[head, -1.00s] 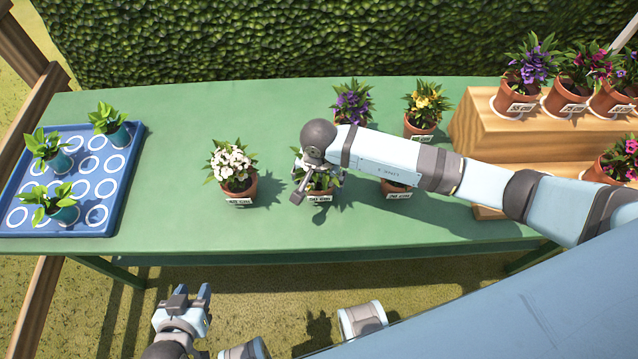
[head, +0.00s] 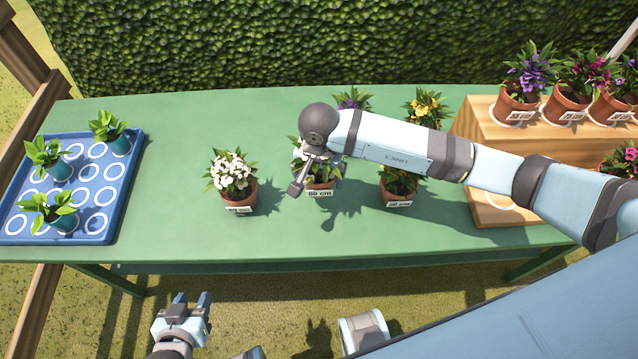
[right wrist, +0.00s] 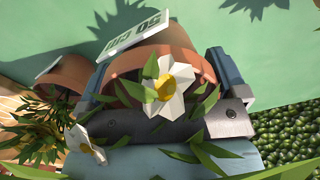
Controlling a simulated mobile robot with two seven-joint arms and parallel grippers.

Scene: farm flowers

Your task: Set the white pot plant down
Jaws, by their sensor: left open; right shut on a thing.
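My right gripper (head: 312,170) is shut on a white-flowered plant in a terracotta pot (head: 321,185) with a "50 cm" label. The pot is held a little above the green table (head: 180,210), its shadow lying apart from it. My arm hides part of the plant in the head view. In the right wrist view the pot (right wrist: 165,62) sits between the two fingers, with a white flower in front. Another white pot plant (head: 231,172) stands upright on the table to the left. My left gripper (head: 190,305) is open and empty, in front of the table.
A yellow pot plant (head: 426,110), a purple one (head: 352,100) and another pot (head: 396,195) stand nearby. A wooden stepped stand (head: 485,135) with several pots is on the right. A blue tray (head: 100,222) with green seedlings is on the left. Table between tray and white plant is clear.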

